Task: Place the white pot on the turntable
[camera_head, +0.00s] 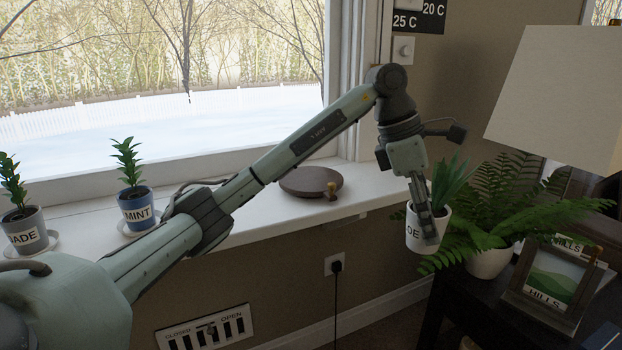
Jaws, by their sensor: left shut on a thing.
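The white pot (413,236) holds a spiky green plant and bears a label of which "OE" shows. My left gripper (428,226) comes down from above and is shut on the white pot, with a finger across its right side. The pot is held in the air, right of the windowsill and left of the fern. The turntable (311,181) is a round brown disc with a small knob at its front edge. It lies on the windowsill, left of the pot and apart from it, and its top is bare. My right gripper is not in view.
On the sill (260,215) at left stand a blue pot labelled MINT (137,211) and a grey pot (25,232), both on saucers. A fern (495,215), a picture frame (548,285) and a lamp (560,95) crowd the dark table at right.

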